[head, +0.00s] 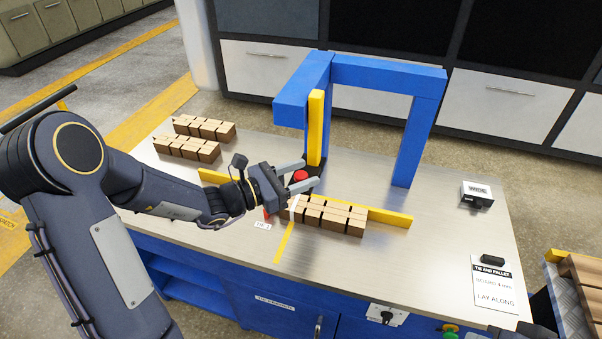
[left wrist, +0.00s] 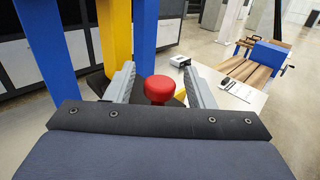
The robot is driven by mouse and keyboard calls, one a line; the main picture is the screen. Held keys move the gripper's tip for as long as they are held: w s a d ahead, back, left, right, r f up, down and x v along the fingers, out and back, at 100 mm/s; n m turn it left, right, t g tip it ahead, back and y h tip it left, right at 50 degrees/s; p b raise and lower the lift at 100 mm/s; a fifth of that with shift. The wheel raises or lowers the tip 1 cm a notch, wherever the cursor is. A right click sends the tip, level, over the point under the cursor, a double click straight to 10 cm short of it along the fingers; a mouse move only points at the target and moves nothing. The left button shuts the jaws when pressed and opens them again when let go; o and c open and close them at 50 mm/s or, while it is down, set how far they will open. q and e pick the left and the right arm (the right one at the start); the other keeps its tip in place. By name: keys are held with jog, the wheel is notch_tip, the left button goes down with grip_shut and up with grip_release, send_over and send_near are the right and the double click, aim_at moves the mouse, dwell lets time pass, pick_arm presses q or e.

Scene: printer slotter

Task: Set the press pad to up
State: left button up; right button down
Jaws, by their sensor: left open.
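My left gripper (head: 309,174) is open, its two fingers on either side of a round red knob (head: 300,176). In the left wrist view the red knob (left wrist: 160,89) sits between the spread fingers, with a gap to each of them. A yellow upright bar (head: 316,125) stands at the blue press frame (head: 388,75), just behind the knob, with a dark part at its foot. No label marks the press pad, and I cannot tell its exact outline.
A stack of wooden blocks (head: 343,227) lies before a low yellow fence (head: 390,215) close below my left gripper. More blocks (head: 204,128) lie at the back left. A black box (head: 477,196) marked WIDE and a printed card (head: 495,285) are at the right.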

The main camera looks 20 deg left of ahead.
pick_arm(q)
jog(key=b+v, duration=0.1)
jog(key=v, duration=0.6)
jog(key=shift+s+a, duration=0.15)
jog(key=shift+a, duration=0.1)
jog(key=s+d+r+m+g, duration=0.1)
jog(key=s+d+m+g, duration=0.3)
jog(key=s+m, duration=0.3)
jog(key=s+d+r+m+g, duration=0.1)
jog(key=s+d+m+g, duration=0.2)
jog(key=s+m, duration=0.4)
jog(key=s+a+f+m+y, duration=0.3)
jog(key=s+a+m+y, duration=0.4)
jog(key=m, duration=0.4)
jog(key=shift+s+f+t+y, duration=0.3)
jog(key=shift+s+y, duration=0.4)
jog(key=shift+y, duration=0.5)
